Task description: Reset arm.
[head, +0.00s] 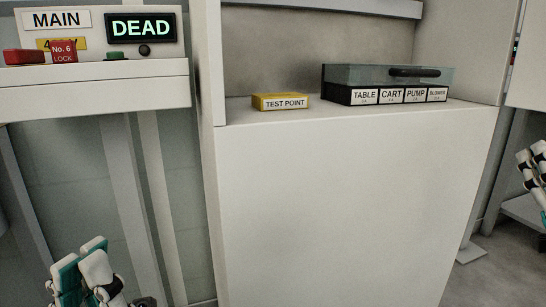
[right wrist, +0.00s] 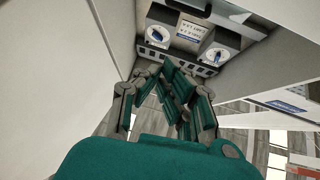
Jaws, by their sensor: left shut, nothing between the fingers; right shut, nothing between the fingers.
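My left gripper (head: 92,262) shows at the bottom left of the head view, shut and empty, in front of the grey panel below the MAIN shelf. Its lower part is cut off by the frame. My right gripper (head: 534,165) is only partly in the head view, at the right edge. In the right wrist view its teal and grey fingers (right wrist: 174,85) are together with nothing between them. Neither gripper is seen touching anything.
A lit DEAD sign (head: 141,28), red No. 6 lock (head: 64,51) and MAIN label (head: 56,20) are at upper left. A yellow TEST POINT block (head: 281,102) and covered TABLE/CART/PUMP box (head: 388,85) sit on the white cabinet (head: 350,190). A dial unit (right wrist: 188,40) shows beyond my right fingers.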

